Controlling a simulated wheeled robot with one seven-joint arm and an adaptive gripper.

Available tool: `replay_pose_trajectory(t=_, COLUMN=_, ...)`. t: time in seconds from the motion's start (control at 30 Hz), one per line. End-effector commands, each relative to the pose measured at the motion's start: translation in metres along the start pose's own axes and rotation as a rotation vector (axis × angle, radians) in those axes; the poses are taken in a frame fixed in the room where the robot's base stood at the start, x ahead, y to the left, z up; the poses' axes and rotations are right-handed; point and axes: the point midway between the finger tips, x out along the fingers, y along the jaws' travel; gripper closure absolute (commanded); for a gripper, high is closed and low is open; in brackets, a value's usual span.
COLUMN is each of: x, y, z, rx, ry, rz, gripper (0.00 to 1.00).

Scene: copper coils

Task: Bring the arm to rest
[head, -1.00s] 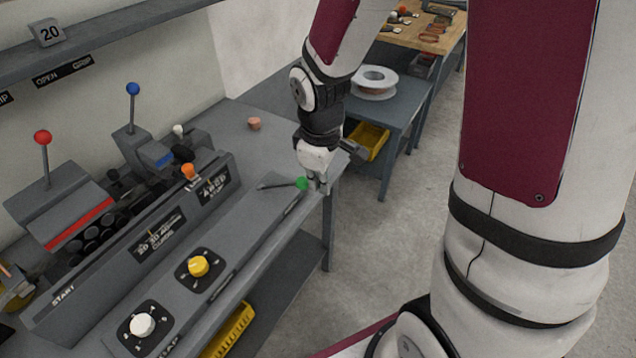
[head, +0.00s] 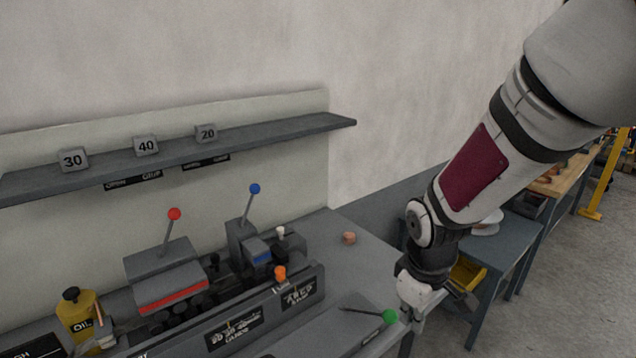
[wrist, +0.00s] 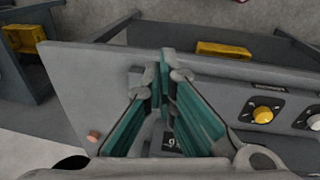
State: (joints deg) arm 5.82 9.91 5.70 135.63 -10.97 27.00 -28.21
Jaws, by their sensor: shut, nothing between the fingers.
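My gripper (head: 413,318) hangs at the right end of the grey bench (head: 375,262), just right of the green-knobbed lever (head: 390,317) in the head view. I cannot tell whether it touches the knob. In the wrist view the two fingers of my gripper (wrist: 165,72) come together at their tips over the bench's edge, with nothing between them. My arm reaches down from the upper right in the head view.
On the bench are a red-knobbed lever (head: 174,214), a blue-knobbed lever (head: 254,189), an orange knob (head: 280,273) and a yellow oil can (head: 79,312). A shelf (head: 270,131) runs behind. A side table (head: 513,238) stands right; open floor (head: 570,280) lies beyond.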

Motion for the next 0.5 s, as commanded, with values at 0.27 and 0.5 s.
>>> replay_pose_trajectory(t=0.27, x=-0.091, y=-0.007, z=0.018, rx=0.220, ry=0.096, rz=0.075, gripper=1.00)
replay_pose_trajectory(t=0.5, x=-0.158, y=-0.030, z=0.045, rx=0.421, ry=0.204, rz=0.093, gripper=1.00)
